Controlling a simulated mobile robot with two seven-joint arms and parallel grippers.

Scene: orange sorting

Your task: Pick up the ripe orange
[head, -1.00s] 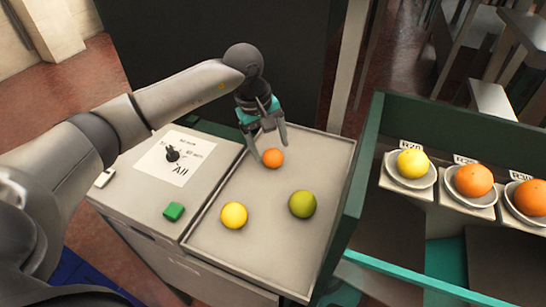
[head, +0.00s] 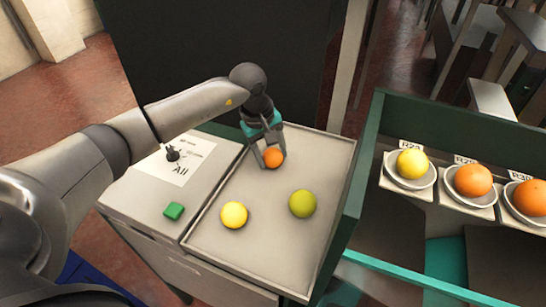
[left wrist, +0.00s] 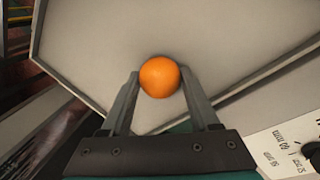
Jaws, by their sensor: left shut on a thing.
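The ripe orange (head: 273,158) is a small bright orange ball at the far end of the grey tray (head: 262,232). It also shows in the left wrist view (left wrist: 159,77), between the two fingertips. My left gripper (head: 270,154) comes down on it from above and is shut on it; in the left wrist view the gripper (left wrist: 160,84) has a finger on each side of it. I cannot tell whether the orange is clear of the tray. A yellow fruit (head: 234,215) and a green fruit (head: 302,203) lie nearer on the tray. My right gripper is not in view.
Left of the tray is a panel with a dial (head: 172,153) and a green button (head: 174,211). At right, a green-walled stand holds a yellow fruit (head: 411,163) and two oranges (head: 472,180) on white dishes.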

